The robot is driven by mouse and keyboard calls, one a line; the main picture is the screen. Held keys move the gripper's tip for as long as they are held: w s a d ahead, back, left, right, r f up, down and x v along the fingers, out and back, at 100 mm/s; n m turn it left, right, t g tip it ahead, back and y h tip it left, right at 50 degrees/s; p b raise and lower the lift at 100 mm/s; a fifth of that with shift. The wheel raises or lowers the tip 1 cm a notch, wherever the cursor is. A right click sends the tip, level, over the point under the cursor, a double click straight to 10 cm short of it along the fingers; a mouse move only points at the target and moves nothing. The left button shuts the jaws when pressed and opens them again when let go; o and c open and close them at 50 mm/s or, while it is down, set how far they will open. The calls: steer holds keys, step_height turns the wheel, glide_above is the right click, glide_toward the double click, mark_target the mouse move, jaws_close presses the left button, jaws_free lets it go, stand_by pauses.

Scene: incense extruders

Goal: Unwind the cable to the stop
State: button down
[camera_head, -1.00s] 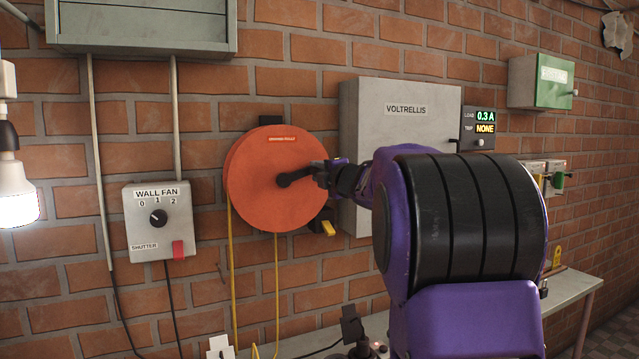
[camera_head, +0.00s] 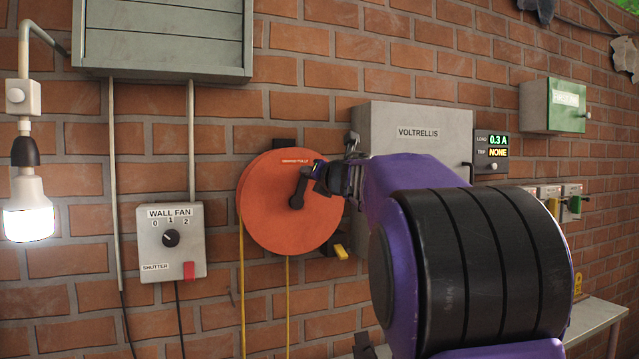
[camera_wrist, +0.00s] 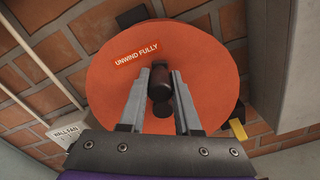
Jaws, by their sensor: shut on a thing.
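An orange cable reel (camera_head: 265,215) hangs on the brick wall. Its label reads "UNWIND FULLY" in the wrist view (camera_wrist: 137,53). A black crank (camera_head: 297,200) on its face points up and slightly right from the hub. My gripper (camera_head: 314,174) is at the crank's outer end. In the wrist view my gripper (camera_wrist: 160,85) has its two fingers on either side of the dark crank handle (camera_wrist: 162,107), shut on it. A yellow cable (camera_head: 242,290) hangs down from the reel's left side, with another yellow strand (camera_head: 288,300) beneath it. The cable's lower end is out of view.
A yellow-tipped piece (camera_head: 341,252) sticks out at the reel's lower right. A grey VOLTRELLIS cabinet (camera_head: 415,150) stands close at right. A WALL FAN switch box (camera_head: 187,262) is at left, with a lit bulb (camera_head: 28,222) beyond. A table (camera_head: 600,312) is at lower right.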

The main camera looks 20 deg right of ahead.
steer(key=shift+a+r+n+b, duration=0.15)
steer(key=shift+a+n+b, duration=0.15)
steer(key=shift+a+n, duration=0.5)
steer(key=shift+a+r+n+b, duration=0.1)
steer(key=shift+a+n+b, duration=0.25)
steer(key=shift+n, duration=0.75)
steer(key=shift+a, duration=0.1)
steer(key=c, duration=0.6)
jaws_free()
steer(key=shift+s+f, duration=0.1)
steer(key=shift+s, duration=0.1)
